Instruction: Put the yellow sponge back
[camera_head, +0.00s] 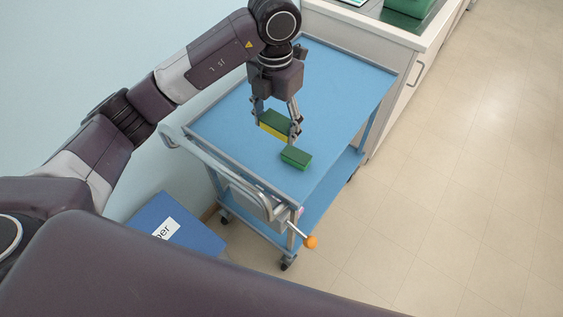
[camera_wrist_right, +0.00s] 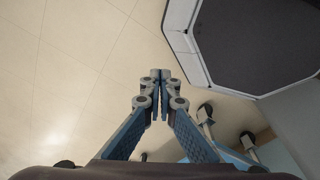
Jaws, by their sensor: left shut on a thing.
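The yellow sponge (camera_head: 273,130), with a green top layer, is between the fingers of my left gripper (camera_head: 277,127) in the head view. The gripper points down and is shut on it over the near part of the blue cart top (camera_head: 335,85). A green sponge (camera_head: 296,157) lies on the cart just right of and nearer than the held one. I cannot tell the exact height of the yellow sponge above the cart. My right gripper (camera_wrist_right: 160,76) shows in the right wrist view with its fingertips together and nothing between them, over the floor.
The cart has a raised rim, a push handle and an orange knob (camera_head: 311,242) at its near end. A blue bin (camera_head: 180,226) with a partly hidden label stands at the lower left. A counter with a green container (camera_head: 408,5) is behind. The floor at right is clear.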

